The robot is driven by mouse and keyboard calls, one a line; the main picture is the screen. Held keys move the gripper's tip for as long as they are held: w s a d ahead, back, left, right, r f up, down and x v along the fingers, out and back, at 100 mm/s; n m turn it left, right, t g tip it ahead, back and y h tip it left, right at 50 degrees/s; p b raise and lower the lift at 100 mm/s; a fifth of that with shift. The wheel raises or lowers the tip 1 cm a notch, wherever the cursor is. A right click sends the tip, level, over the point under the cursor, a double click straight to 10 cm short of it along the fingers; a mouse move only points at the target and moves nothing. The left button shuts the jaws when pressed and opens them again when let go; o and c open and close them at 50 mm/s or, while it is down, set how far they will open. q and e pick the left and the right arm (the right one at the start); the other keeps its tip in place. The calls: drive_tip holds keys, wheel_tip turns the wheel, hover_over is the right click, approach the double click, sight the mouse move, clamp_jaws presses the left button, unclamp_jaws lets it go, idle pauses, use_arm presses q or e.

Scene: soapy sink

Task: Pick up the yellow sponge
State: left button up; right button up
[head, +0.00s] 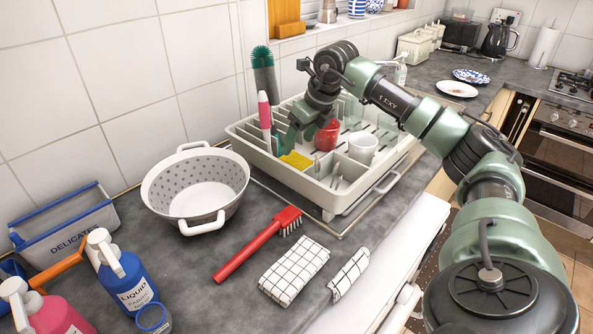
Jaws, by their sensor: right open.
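The yellow sponge (296,160) lies inside the white dish rack (322,201), near its left side. My right gripper (287,141) points down into the rack right over the sponge, with its fingers just above or beside it. I cannot tell whether the fingers touch the sponge. The right gripper is open, and part of it is hidden behind its own wrist. My left gripper is not in view.
A red cup (328,135) and a white cup (363,148) stand in the rack beside the gripper. A green bottle brush (263,75) rises at the rack's left corner. A white colander (195,184), a red brush (257,244) and checked cloths (294,271) lie on the counter.

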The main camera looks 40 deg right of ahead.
sight(295, 159)
drive_tip(key=shift+d+f, duration=0.25)
drive_tip(key=shift+d, duration=0.2)
drive_tip(key=shift+w+a+f+p, duration=0.15)
drive_tip(key=shift+f+p, duration=0.1)
drive_tip(key=shift+f, duration=0.3)
drive_tip(key=shift+w+a+f+p, duration=0.1)
drive_tip(key=shift+a+f+p, duration=0.1)
drive_tip(key=shift+f, duration=0.35)
drive_tip(key=x, duration=0.2)
drive_tip(key=p+x, duration=0.1)
drive_tip(key=shift+s+f, duration=0.15)
drive_tip(key=shift+f, duration=0.3)
drive_tip(key=shift+w+f, duration=0.2)
drive_tip(key=shift+f, duration=0.3)
drive_tip(key=c, duration=1.1)
drive_tip(key=shift+r, duration=0.15)
drive_tip(key=shift+r, duration=0.6)
wheel_tip(295, 159, up, 19)
drive_tip(key=shift+f+b, duration=0.15)
drive_tip(key=shift+b, duration=0.3)
